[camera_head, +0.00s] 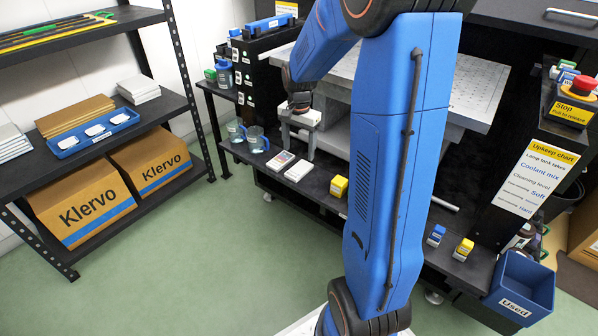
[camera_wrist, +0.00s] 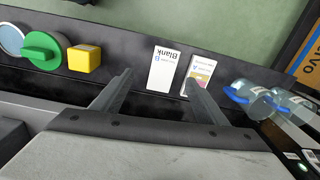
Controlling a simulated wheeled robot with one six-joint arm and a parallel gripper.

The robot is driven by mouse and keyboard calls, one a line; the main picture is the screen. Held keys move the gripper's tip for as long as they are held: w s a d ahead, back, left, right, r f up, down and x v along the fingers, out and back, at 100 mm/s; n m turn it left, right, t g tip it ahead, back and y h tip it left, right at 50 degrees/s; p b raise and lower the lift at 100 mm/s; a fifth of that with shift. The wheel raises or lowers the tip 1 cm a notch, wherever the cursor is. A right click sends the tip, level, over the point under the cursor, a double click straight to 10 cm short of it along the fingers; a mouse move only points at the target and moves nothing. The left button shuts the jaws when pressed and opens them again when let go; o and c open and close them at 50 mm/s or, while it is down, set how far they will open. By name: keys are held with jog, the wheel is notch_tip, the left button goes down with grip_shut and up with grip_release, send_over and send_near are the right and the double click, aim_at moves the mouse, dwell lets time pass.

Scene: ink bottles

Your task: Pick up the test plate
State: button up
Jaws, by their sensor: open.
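Two flat white plates lie side by side on the black bench ledge. The one with coloured patches (camera_head: 281,159) is beside the jugs; in the wrist view it (camera_wrist: 202,70) is partly covered by a finger and its small print is unreadable. The other plate (camera_head: 298,170) reads "Blank" in the wrist view (camera_wrist: 163,70). I cannot read which is called the test plate. My gripper (camera_head: 298,145) is open and empty, its fingers pointing down near the plates. In the wrist view the gripper (camera_wrist: 160,78) has its fingertips on either side of the Blank plate; contact is not visible.
Two clear jugs with blue handles (camera_head: 256,139) stand left of the plates. A yellow block (camera_head: 339,187) stands to the right, with a green round item (camera_wrist: 42,51) beyond it. A blue "Used" bin (camera_head: 522,285) is at far right. Green floor lies in front.

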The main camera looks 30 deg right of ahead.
aim_at(299, 169)
jog(key=f, duration=0.1)
jog(key=w+d, duration=0.1)
jog(key=f+m, duration=0.1)
jog(key=shift+w+d+f, duration=0.25)
jog(key=shift+d+f, duration=0.05)
jog(key=shift+d, duration=0.05)
jog(key=shift+w+a+f, duration=0.1)
jog(key=shift+f, duration=1.75)
jog(key=shift+w+a+f, duration=0.1)
jog(key=shift+f, duration=1.75)
jog(key=shift+c, duration=0.3)
jog(key=c, duration=1.1)
jog(key=shift+r, duration=0.15)
